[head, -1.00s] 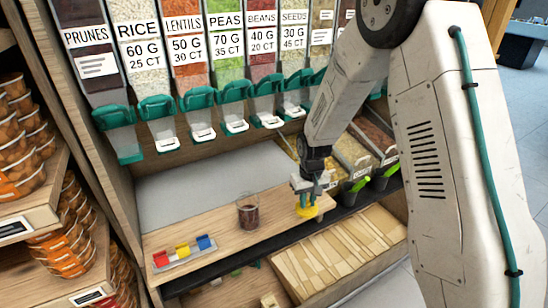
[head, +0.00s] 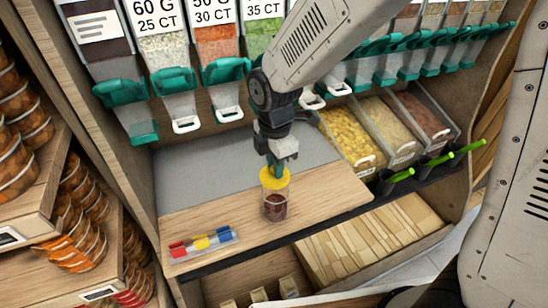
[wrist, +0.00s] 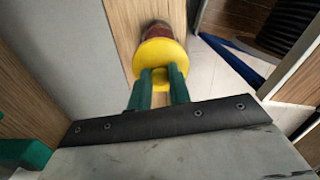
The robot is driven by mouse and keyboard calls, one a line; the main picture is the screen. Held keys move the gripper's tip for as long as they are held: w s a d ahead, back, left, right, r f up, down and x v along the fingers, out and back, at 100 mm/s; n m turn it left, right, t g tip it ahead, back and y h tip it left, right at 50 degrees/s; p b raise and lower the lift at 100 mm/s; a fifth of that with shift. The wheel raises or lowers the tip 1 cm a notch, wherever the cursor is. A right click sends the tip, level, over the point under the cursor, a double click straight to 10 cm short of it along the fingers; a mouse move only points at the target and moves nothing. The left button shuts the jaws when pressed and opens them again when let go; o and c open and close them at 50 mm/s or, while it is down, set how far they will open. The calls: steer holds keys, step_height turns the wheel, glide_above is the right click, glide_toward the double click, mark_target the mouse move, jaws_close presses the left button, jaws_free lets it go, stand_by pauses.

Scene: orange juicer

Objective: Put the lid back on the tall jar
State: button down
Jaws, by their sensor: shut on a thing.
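The tall jar (head: 275,207) is clear with dark red-brown contents and stands upright on the wooden counter. My gripper (head: 275,166) is shut on the yellow round lid (head: 274,180), directly over the jar in the head view. The lid overlaps the jar's mouth there; I cannot tell whether it rests on the rim. In the wrist view, the green fingers (wrist: 164,78) grip the lid (wrist: 160,56) by its middle, and the jar (wrist: 156,31) shows partly behind it, its rim hidden.
A small tray with red, yellow and blue pieces (head: 203,243) lies on the counter (head: 330,197) left of the jar. Dispensers with green spouts (head: 175,85) hang above the back. Open bins (head: 352,137) and black scoop holders (head: 393,178) stand at the right.

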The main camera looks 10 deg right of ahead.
steer(key=shift+d+f, duration=0.1)
steer(key=shift+f, duration=2.7)
steer(key=shift+f, duration=0.15)
steer(key=c, duration=0.7)
jaws_free()
steer(key=shift+c, duration=0.2)
steer(key=shift+r, duration=3.55)
